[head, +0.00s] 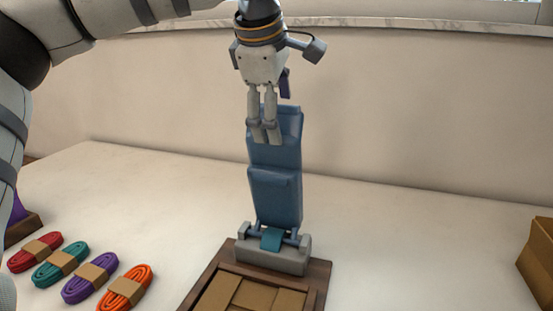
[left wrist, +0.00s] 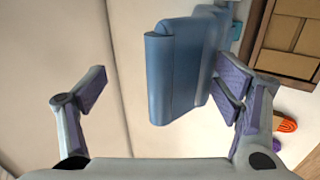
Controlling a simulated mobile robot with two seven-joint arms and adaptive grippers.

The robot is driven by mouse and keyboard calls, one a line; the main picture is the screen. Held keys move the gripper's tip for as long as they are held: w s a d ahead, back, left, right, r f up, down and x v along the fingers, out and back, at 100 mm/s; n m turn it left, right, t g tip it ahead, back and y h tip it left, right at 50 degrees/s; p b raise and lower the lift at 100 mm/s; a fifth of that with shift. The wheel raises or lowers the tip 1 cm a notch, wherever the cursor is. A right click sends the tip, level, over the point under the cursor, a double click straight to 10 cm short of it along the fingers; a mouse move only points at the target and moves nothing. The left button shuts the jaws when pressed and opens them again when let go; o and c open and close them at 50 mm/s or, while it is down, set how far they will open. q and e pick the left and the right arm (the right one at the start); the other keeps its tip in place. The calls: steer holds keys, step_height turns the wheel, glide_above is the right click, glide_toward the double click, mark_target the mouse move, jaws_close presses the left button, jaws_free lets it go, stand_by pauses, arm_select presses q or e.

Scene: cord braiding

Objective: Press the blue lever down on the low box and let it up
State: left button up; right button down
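The blue lever (head: 275,195) stands raised and nearly upright on a grey hinge base (head: 272,257) at the back of the low box (head: 319,285), which has a dark wooden rim. My left gripper (head: 265,138) is at the lever's upper end, its fingers overlapping the lever in the head view. In the left wrist view the fingers are spread wide, and the blue lever (left wrist: 178,70) shows between them, close to the right-hand finger. I cannot tell whether that finger touches it. My right gripper is in neither view.
Cord bundles in red (head: 35,252), teal (head: 59,264), purple (head: 90,278) and orange (head: 125,290) lie left of the low box. A cardboard box (head: 538,260) stands at the right edge. The pale table between it and the low box is clear. A wall rises behind.

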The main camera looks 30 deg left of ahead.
arm_select(q)
steer(key=c, duration=1.9)
steer(key=s+d, duration=0.1)
steer(key=s, duration=0.5)
steer(key=shift+d+f, duration=0.15)
steer(key=shift+d, duration=0.05)
steer(key=shift+w, duration=0.1)
steer(key=s, duration=0.3)
steer(key=s+d+f, duration=0.1)
steer(key=shift+s+f, duration=0.1)
steer(key=shift+s, duration=0.2)
steer(key=shift+s+d+f, duration=0.2)
steer(key=shift+s, duration=0.35)
